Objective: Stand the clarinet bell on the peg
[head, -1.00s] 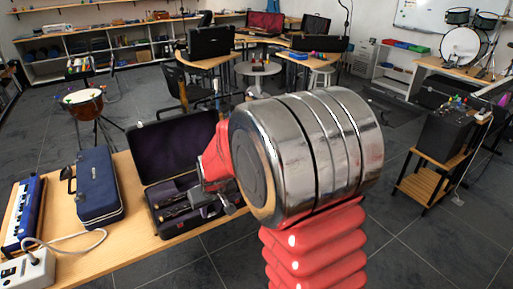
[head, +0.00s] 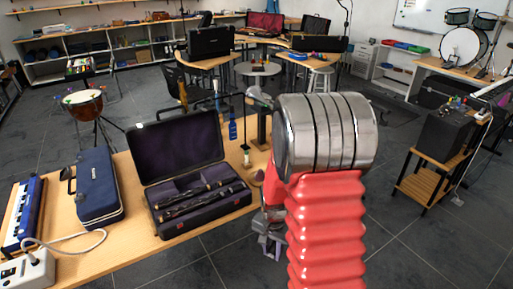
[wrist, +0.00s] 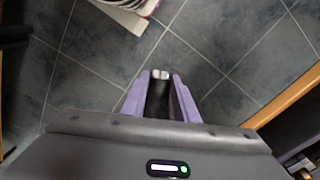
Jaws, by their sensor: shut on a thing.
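My gripper (head: 268,243) hangs low beside the table's right end, partly hidden by my own arm in the head view. In the wrist view my gripper (wrist: 160,82) has its purple fingers closed on a dark piece with a silvery end, which looks like the clarinet bell (wrist: 158,100). Bare floor lies under it. The open case (head: 180,225) on the table holds several black clarinet parts (head: 202,200). I cannot clearly pick out the peg; a small upright item with a pale base (head: 246,158) stands right of the case.
A blue bottle-like item (head: 232,128) stands behind the open case. The table edge (wrist: 287,98) is at right in the wrist view.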

